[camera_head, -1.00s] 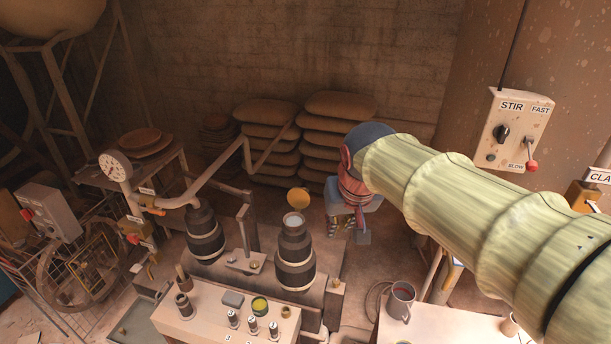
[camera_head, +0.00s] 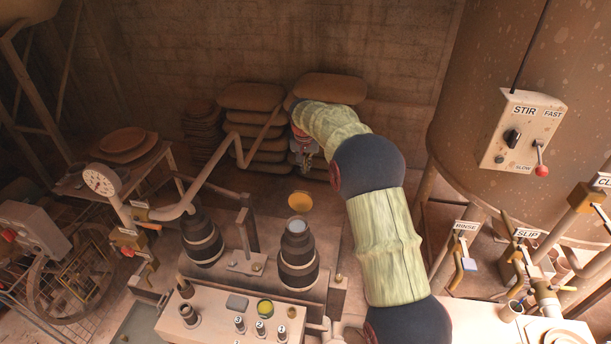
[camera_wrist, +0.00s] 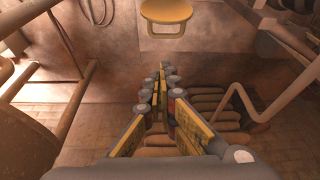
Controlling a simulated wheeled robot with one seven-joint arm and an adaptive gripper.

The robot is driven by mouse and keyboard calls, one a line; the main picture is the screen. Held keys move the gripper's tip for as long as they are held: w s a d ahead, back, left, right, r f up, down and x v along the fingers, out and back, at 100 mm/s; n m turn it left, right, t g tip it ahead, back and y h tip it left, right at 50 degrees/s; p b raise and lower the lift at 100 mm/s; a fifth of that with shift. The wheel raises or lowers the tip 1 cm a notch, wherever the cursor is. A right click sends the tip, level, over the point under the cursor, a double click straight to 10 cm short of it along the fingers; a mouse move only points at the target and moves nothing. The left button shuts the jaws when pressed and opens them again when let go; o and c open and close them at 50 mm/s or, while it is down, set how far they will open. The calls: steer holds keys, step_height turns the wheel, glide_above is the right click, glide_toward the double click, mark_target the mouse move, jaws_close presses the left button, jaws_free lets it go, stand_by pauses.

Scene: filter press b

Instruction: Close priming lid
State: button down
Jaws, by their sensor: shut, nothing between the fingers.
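The yellow priming lid (camera_head: 300,201) stands raised open behind the round mouth (camera_head: 297,225) of the right-hand black and grey pump body (camera_head: 298,262). In the wrist view the lid (camera_wrist: 166,10) is at the top edge, partly cut off, with a squared handle loop below it. My gripper (camera_head: 306,158) is above and behind the lid in the head view, near the sacks, partly hidden by my arm. In the wrist view my gripper (camera_wrist: 162,78) has its fingers together and empty, pointing towards the lid with a gap between.
Stacked sacks (camera_head: 254,128) stand against the back wall. A control box (camera_head: 230,322) is in front of the pumps. A large tank with a STIR box (camera_head: 517,133) is at right.

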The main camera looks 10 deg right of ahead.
mark_target(302, 199)
steer(key=s+a+x, duration=0.1)
steer(key=x, duration=1.1)
steer(key=shift+f, duration=0.15)
stand_by(0.4)
steer(key=shift+a+b, duration=0.15)
steer(key=shift+b, duration=0.65)
